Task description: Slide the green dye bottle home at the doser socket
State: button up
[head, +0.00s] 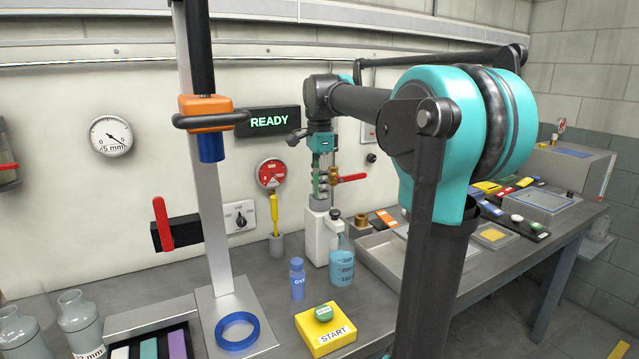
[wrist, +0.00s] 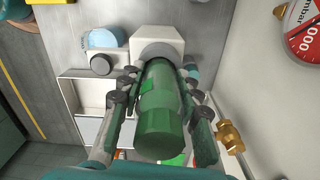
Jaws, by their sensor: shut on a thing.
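My gripper (head: 321,172) hangs pointing down over the white doser block (head: 316,240) at the back of the bench. It is shut on the green dye bottle (wrist: 160,112), which stands about upright between the fingers. In the wrist view the fingers (wrist: 158,100) lie along both sides of the bottle. The bottle's far end meets the grey round collar of the doser socket (wrist: 158,48) on the white block (wrist: 140,38). The collar also shows in the head view (head: 319,204), just below the fingers. I cannot tell how deep the bottle sits in it.
A blue dye bottle (head: 297,280) and a flask of blue liquid (head: 342,264) stand in front of the doser. A red-handled brass valve (head: 346,178) is close on the gripper's right. A yellow START box (head: 325,330) sits at the front. A sign (head: 269,121) reads READY.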

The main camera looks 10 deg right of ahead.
jog(key=shift+f, duration=0.25)
jog(key=shift+r, duration=0.1)
jog(key=shift+r, duration=0.1)
jog(key=shift+r, duration=0.65)
jog(key=shift+f, duration=0.7)
dwell(0.5)
jog(key=shift+r, duration=0.65)
jog(key=shift+f, duration=0.8)
dwell(0.3)
